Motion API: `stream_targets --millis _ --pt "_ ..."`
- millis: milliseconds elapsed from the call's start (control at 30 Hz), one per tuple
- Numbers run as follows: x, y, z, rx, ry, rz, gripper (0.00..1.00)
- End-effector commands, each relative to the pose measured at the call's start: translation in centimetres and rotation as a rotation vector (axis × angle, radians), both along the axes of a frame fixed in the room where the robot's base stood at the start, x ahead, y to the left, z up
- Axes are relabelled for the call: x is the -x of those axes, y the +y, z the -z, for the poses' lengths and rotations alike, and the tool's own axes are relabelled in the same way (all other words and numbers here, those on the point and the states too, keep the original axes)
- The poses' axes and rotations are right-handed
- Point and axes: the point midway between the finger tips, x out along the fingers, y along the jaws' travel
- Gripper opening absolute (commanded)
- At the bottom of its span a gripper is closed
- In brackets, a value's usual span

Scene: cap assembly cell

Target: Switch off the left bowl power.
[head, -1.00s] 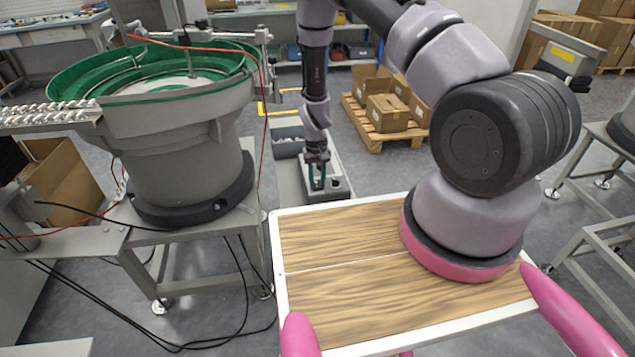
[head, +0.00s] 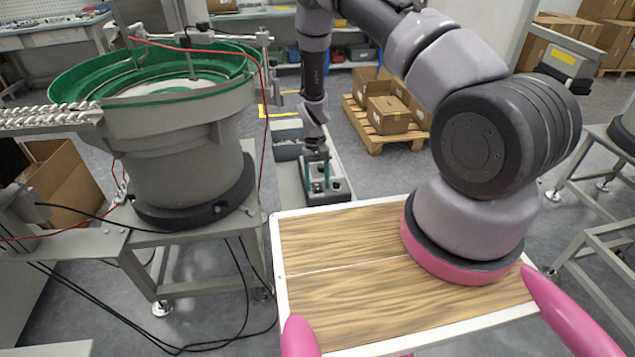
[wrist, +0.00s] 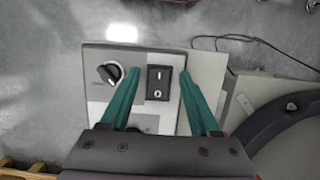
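The left bowl feeder (head: 185,150), grey with a green rim, stands on a metal table at left in the head view. A grey control box (head: 341,193) is to its right, under my gripper (head: 317,186). In the wrist view the box's pale panel (wrist: 96,54) carries a black rotary knob (wrist: 110,73) and a black rocker switch (wrist: 159,83) with white marks. My gripper (wrist: 158,73) is open and empty, its teal fingers appearing on either side of the switch. The knob lies outside the left finger. I cannot tell fingertip height or the switch's position.
A wood-topped surface with a white edge (head: 277,270) is in front, below my arm. A pallet with cardboard boxes (head: 388,115) stands behind. Cables (head: 245,290) hang by the feeder table (head: 150,240). In the wrist view a black cable (wrist: 255,40) runs beside the box.

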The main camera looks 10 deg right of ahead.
Motion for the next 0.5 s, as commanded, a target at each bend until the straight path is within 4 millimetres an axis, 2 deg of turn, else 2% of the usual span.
stream_targets --millis 133,233,500 --pt "-0.1 0.0 -0.4 0.0 -0.001 0.0 0.62" --pt "-0.5 0.0 -1.5 -0.001 -0.002 0.001 0.62" --pt "-1.9 0.0 -6.7 -0.001 -0.003 0.001 0.62"
